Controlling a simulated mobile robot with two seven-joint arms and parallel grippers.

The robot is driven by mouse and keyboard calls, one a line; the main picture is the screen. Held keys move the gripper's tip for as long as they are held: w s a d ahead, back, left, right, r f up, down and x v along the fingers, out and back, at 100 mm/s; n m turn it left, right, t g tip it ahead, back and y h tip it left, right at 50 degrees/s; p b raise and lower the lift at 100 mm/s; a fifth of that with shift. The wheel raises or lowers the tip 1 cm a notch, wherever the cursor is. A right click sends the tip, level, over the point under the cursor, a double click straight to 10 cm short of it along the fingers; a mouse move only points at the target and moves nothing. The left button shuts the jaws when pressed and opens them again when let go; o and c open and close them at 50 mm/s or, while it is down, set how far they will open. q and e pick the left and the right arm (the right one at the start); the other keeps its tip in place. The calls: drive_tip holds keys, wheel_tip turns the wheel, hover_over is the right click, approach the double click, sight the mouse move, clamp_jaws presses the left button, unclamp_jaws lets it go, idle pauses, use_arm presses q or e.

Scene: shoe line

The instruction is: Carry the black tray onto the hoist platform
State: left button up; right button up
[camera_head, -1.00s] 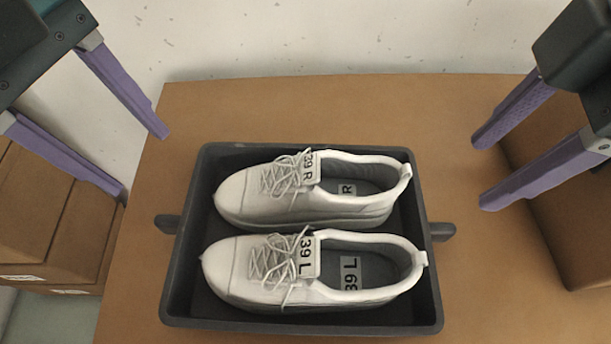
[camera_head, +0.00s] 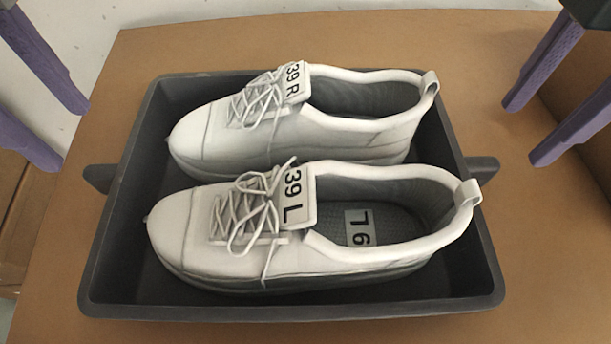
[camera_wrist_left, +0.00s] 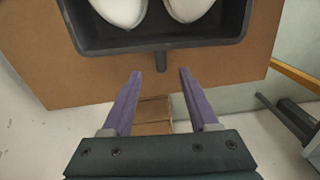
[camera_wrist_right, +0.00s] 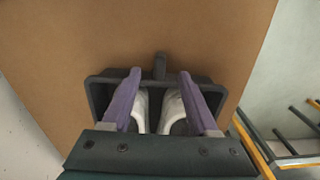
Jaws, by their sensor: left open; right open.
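The black tray (camera_head: 300,312) sits on a brown surface and holds two white shoes, the one marked 39 R (camera_head: 300,125) behind the one marked 39 L (camera_head: 310,225). It has a short handle at its left end (camera_head: 100,177) and another at its right end (camera_head: 482,168). My left gripper (camera_head: 74,138) is open and empty, left of the left handle; in the left wrist view that handle (camera_wrist_left: 161,60) lines up between the fingertips. My right gripper (camera_head: 524,132) is open and empty, right of the right handle (camera_wrist_right: 160,65). I cannot identify the hoist platform.
The brown tabletop (camera_head: 180,50) is clear behind the tray. A brown box (camera_head: 590,75) stands at the right edge, close to my right gripper. Brown boxes (camera_head: 15,210) stand lower at the left. A yellow rail with dark bars (camera_wrist_left: 295,75) shows in the left wrist view.

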sight(102, 168)
use_arm(q)
wheel_tip(102, 168, down, 9)
drive_tip(key=shift+r, duration=0.2)
use_arm(e)
wheel_tip(102, 168, down, 9)
drive_tip(key=shift+r, duration=0.15)
use_arm(q)
clamp_jaws()
use_arm(e)
clamp_jaws()
use_arm(q)
drive_tip(key=shift+r, duration=0.1)
use_arm(e)
drive_tip(key=shift+r, duration=0.1)
idle(0.6)
